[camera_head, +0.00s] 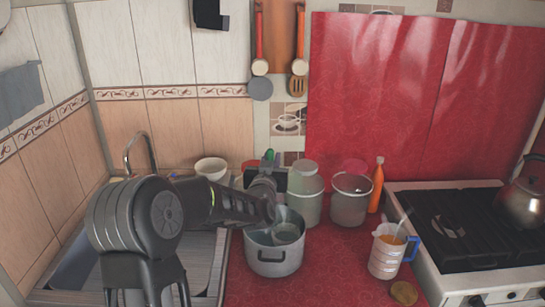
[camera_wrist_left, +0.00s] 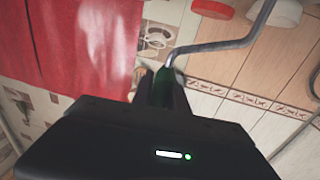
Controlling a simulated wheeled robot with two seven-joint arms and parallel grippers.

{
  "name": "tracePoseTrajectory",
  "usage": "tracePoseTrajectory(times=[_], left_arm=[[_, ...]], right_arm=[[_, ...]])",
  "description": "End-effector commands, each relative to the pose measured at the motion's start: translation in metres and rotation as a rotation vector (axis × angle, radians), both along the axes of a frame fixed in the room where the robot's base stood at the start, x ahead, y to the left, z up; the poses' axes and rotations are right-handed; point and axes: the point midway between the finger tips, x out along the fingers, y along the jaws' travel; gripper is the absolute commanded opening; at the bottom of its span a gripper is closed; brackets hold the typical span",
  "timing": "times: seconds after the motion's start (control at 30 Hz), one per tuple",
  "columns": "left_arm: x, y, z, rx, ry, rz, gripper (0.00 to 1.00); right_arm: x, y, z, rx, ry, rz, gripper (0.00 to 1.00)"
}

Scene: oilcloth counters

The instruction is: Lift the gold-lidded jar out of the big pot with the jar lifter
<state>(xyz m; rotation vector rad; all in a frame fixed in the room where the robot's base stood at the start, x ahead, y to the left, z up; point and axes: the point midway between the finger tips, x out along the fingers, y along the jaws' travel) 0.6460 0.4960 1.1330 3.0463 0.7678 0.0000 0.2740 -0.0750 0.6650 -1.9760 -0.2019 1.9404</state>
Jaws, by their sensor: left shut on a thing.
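The big pot (camera_head: 273,262) is a grey metal pot with side handles, standing on the red counter. A round greyish shape (camera_head: 286,234) shows inside it; I cannot tell whether this is the jar, and no gold lid is clear there. My left gripper (camera_head: 267,170) is above and behind the pot's rim in the picture, with my arm crossing from the left. It is shut on the jar lifter's green handle (camera_head: 269,154). In the left wrist view the jar lifter (camera_wrist_left: 222,45) shows as a bent metal rod leaving the gripper (camera_wrist_left: 166,88). My right gripper is out of view.
Behind and right of the pot stand a pale canister (camera_head: 305,197), a metal pot (camera_head: 350,203) and an orange bottle (camera_head: 377,184). A measuring jug (camera_head: 386,254) and a gold-brown disc (camera_head: 404,292) are to the right, beside the stove (camera_head: 460,262). A sink lies left.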

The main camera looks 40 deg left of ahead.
Motion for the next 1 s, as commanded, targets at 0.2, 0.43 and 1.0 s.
tracePoseTrajectory(times=[0.2,0.43,1.0], left_arm=[[0.0,0.0,-0.001,0.0,-0.001,0.0,0.0],[0.0,0.0,-0.009,0.0,0.0,0.0,0.0],[0.0,0.0,-0.065,0.0,-0.001,-0.001,0.0]], right_arm=[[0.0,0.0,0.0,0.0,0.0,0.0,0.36],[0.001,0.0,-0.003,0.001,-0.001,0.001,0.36],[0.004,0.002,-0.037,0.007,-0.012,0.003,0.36]])
